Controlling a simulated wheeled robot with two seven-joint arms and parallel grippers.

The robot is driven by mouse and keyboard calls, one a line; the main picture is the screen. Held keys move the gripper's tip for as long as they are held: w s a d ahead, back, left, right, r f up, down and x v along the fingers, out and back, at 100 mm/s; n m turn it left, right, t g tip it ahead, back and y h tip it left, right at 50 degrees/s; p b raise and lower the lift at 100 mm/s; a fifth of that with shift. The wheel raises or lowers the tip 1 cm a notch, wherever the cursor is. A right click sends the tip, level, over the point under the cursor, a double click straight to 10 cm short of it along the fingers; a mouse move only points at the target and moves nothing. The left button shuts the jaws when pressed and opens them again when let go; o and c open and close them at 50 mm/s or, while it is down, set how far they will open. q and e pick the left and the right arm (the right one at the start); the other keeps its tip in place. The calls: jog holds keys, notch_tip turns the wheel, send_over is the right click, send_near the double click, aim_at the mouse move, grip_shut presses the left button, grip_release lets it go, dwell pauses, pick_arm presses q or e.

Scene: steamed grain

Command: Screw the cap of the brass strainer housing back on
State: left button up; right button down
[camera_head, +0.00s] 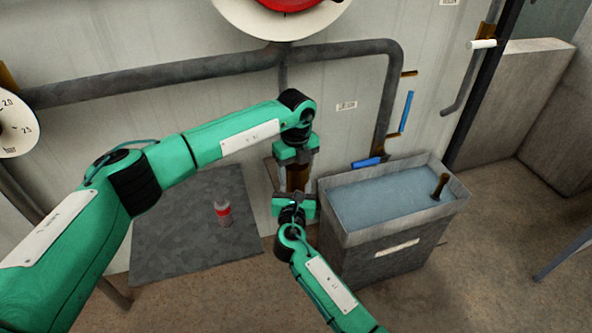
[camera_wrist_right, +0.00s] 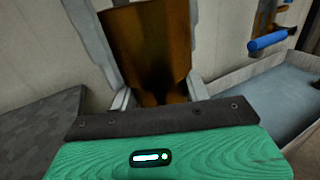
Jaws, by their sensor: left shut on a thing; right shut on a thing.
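The brass strainer housing (camera_head: 297,178) shows as a brown-brass upright body between my two grippers, in front of the wall. My left gripper (camera_head: 295,165) comes down on it from above and is shut on its upper part. My right gripper (camera_head: 295,192) comes from below and is shut on its lower part. In the right wrist view the brass body (camera_wrist_right: 148,45) stands between the grey fingers of my right gripper (camera_wrist_right: 150,85), wider at the top. The fingers hide much of it, and I cannot make out the seam between cap and housing.
A water-filled grey tank (camera_head: 350,238) stands close on the right, with a dark brass-coloured piece (camera_head: 440,187) at its far-right side. Grey pipes (camera_head: 160,78) run along the wall.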

pick_arm(q)
jog(key=o, duration=1.1)
jog(key=shift+r, duration=2.25)
jog(key=shift+c, duration=0.6)
jog(key=shift+r+n, duration=1)
jog(key=shift+r, duration=0.75)
jog(key=shift+f, duration=4.05)
